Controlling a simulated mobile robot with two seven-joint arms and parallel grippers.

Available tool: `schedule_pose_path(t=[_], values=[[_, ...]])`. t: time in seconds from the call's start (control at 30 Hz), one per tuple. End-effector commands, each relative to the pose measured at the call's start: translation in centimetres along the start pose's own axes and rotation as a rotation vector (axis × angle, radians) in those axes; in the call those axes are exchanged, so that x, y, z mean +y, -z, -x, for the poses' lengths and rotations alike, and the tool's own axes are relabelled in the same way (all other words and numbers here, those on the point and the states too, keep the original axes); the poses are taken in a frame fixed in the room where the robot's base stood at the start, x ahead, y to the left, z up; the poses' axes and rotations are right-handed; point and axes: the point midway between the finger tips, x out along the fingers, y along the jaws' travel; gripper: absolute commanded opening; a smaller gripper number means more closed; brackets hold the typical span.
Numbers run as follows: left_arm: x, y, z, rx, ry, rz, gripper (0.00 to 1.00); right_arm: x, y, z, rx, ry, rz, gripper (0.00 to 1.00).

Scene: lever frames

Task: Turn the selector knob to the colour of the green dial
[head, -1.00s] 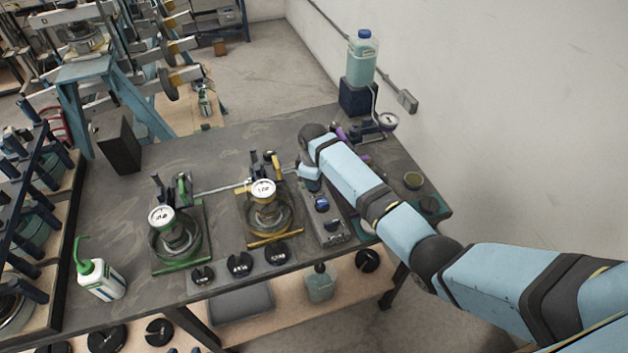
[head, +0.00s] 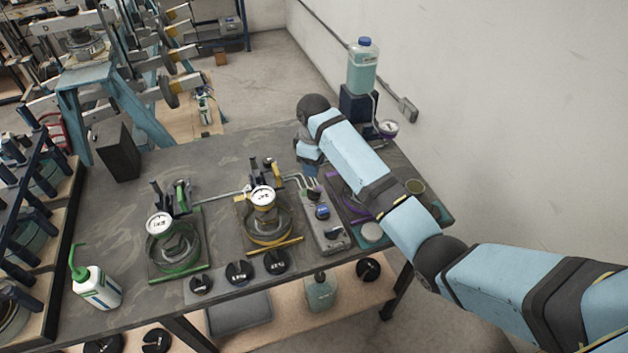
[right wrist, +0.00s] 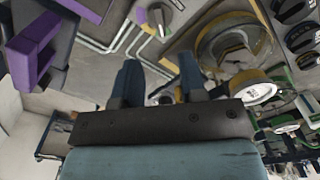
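The green dial (head: 160,224) is a white-faced gauge on a green-based stand at the left of the bench. It also shows, small, in the right wrist view (right wrist: 288,128). The grey control panel (head: 326,232) stands right of the yellow-based gauge. A round selector knob (right wrist: 155,21) with purple, pale and green parts shows in the right wrist view; its exact setting is unclear. My right gripper (right wrist: 158,76) is open and empty, its fingers apart near the knob and not visibly touching it. In the head view, my arm hides its fingertips. My left gripper is out of view.
The yellow-ringed gauge (head: 263,198) stands left of the panel. A purple-framed fixture (head: 355,200) is partly behind my arm. A bottle (head: 363,66) stands on a dark block at the back. Black slotted weights line the front edge. The bench's back left is mostly clear.

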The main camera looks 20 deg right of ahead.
Motion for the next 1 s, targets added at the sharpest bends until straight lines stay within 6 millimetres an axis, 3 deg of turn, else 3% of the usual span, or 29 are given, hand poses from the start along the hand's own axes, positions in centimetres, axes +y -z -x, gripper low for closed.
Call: schedule_pose_path(t=[0.2,0.4,0.83,1.0], values=[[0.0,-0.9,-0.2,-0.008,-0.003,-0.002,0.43,0.1,0.0,3.3,0.0,-0.002,0.0,0.38],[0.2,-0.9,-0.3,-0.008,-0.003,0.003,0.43,0.0,0.0,4.2,-0.001,0.0,0.0,0.38],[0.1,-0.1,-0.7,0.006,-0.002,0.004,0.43,-0.1,-0.1,4.1,0.0,0.0,-0.001,0.38],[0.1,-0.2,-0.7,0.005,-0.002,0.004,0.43,-2.2,-1.8,1.5,0.021,0.0,-0.041,0.38]])
